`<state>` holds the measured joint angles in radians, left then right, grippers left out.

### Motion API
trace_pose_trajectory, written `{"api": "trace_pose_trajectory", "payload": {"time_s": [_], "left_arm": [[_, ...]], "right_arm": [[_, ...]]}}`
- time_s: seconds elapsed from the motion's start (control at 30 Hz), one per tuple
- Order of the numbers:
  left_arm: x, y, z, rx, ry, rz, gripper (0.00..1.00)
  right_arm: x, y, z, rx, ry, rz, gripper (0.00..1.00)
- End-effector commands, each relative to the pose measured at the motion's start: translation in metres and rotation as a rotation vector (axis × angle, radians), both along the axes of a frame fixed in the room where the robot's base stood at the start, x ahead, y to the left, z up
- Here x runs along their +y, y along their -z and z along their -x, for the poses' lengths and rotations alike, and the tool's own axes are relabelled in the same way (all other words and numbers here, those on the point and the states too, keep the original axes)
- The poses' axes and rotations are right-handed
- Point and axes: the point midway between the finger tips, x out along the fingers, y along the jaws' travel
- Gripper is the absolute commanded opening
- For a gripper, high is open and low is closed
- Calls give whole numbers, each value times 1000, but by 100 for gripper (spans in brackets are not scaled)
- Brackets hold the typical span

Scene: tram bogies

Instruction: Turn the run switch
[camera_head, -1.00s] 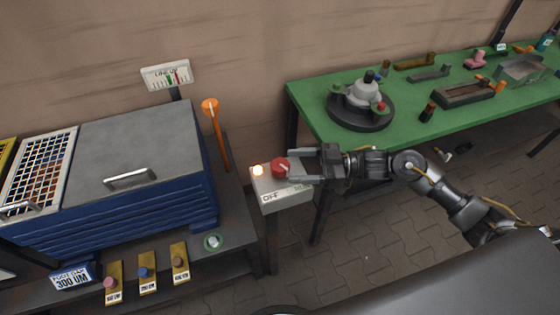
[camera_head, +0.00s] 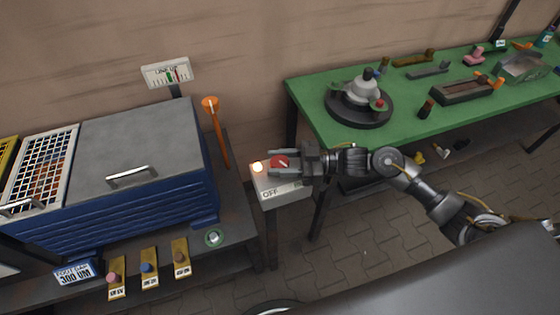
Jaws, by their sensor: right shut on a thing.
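The run switch is a red round knob (camera_head: 281,162) with a pale pointer mark, on top of a light grey box (camera_head: 283,190) on a post. The word OFF shows on the box's front, and a small lamp (camera_head: 258,168) glows at its left corner. My right gripper (camera_head: 284,163) reaches in from the right and is shut on the red knob, with a finger on each side of it. The fingers hide part of the knob's rim. My left gripper is not in view.
A blue cabinet (camera_head: 120,215) with a grey lid stands left of the switch box. An orange-handled lever (camera_head: 218,135) rises between them. A green table (camera_head: 425,100) with several parts stands to the right. The gauge (camera_head: 167,75) is behind the cabinet.

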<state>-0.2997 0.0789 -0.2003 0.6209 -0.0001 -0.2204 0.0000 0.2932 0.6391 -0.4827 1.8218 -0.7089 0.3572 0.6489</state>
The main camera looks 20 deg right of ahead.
Motion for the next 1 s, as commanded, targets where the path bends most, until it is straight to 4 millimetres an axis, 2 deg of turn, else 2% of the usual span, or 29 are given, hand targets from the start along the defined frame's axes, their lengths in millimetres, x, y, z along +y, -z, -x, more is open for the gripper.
{"api": "trace_pose_trajectory", "payload": {"time_s": [0.17,0.43,0.67,0.83,0.87,1.0], "left_arm": [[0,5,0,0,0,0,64],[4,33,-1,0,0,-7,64],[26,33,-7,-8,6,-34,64],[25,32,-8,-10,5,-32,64],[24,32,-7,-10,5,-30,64],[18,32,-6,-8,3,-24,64]], "right_arm": [[0,2,-1,-3,-24,2,19],[0,4,-2,-5,-211,1,19],[0,0,0,0,-259,1,19],[0,0,0,0,-258,1,19],[0,0,0,0,-258,1,43],[0,0,0,0,-257,0,62]]}}
